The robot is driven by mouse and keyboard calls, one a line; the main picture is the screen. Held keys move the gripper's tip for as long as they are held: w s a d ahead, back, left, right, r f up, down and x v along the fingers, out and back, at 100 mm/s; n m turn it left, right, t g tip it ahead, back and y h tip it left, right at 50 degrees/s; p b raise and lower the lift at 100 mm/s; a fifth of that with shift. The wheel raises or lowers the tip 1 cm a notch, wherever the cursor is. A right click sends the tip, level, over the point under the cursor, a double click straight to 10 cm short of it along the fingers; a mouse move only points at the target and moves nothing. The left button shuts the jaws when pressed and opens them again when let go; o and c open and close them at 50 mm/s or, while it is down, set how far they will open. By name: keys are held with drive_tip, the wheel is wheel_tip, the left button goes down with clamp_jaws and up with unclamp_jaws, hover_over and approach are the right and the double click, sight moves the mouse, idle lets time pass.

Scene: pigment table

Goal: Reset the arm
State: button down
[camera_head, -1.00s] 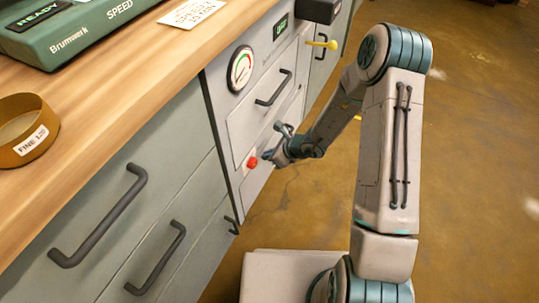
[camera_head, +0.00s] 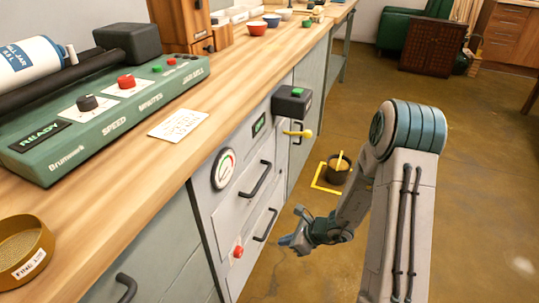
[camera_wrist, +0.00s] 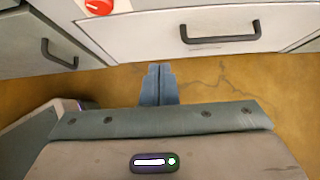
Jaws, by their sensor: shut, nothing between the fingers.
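My gripper (camera_head: 292,240) is in front of the light grey drawer unit, low beside its lower drawer, with the arm bent down from the raised elbow. In the wrist view its blue-grey fingers (camera_wrist: 158,84) are together and empty, pointing toward the drawer front above the floor. The lower drawer handle (camera_head: 265,225) is near the gripper but apart from it; a drawer handle also shows at the top of the wrist view (camera_wrist: 220,34). A red button (camera_head: 238,252) sits left of the gripper; it also shows in the wrist view (camera_wrist: 98,6).
The wooden worktop (camera_head: 150,190) carries a green Brumwerk machine (camera_head: 110,120), a card (camera_head: 178,123) and a brown sieve (camera_head: 22,250). A yellow lever (camera_head: 298,133) juts from the unit. A dark bucket (camera_head: 338,168) stands on the floor. Floor right of my arm is open.

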drive_tip(key=s+r+n+g+h+p, duration=0.1)
drive_tip(key=s+r+n+p, duration=0.3)
drive_tip(key=r, duration=0.7)
drive_tip(key=s+a+r+n+g+p, duration=0.1)
drive_tip(key=r+n+p, duration=0.5)
drive_tip(key=r, duration=0.5)
drive_tip(key=s+r+n+h+p, duration=0.1)
drive_tip(key=s+r+n+p, duration=0.2)
drive_tip(key=r+p, duration=0.55)
drive_tip(key=s+d+r+n+h+p, duration=0.2)
drive_tip(key=s+d+r+n+p, duration=0.1)
drive_tip(key=r, duration=0.6)
drive_tip(key=s+d+r+n+h+p, duration=0.2)
drive_tip(key=s+d+r+n+p, duration=0.1)
drive_tip(key=r, duration=0.6)
drive_tip(key=s+d+r+n+t+h+p, duration=0.1)
drive_tip(key=s+d+r+n+h+p, duration=0.1)
drive_tip(key=r+p, duration=0.4)
wheel_tip(320, 180, up, 4)
drive_tip(key=s+n, duration=0.1)
drive_tip(key=s, duration=0.1)
drive_tip(key=shift+s+d+f+n, duration=0.15)
drive_tip(key=shift+s+d+n, duration=0.15)
drive_tip(key=shift+d+n, duration=0.1)
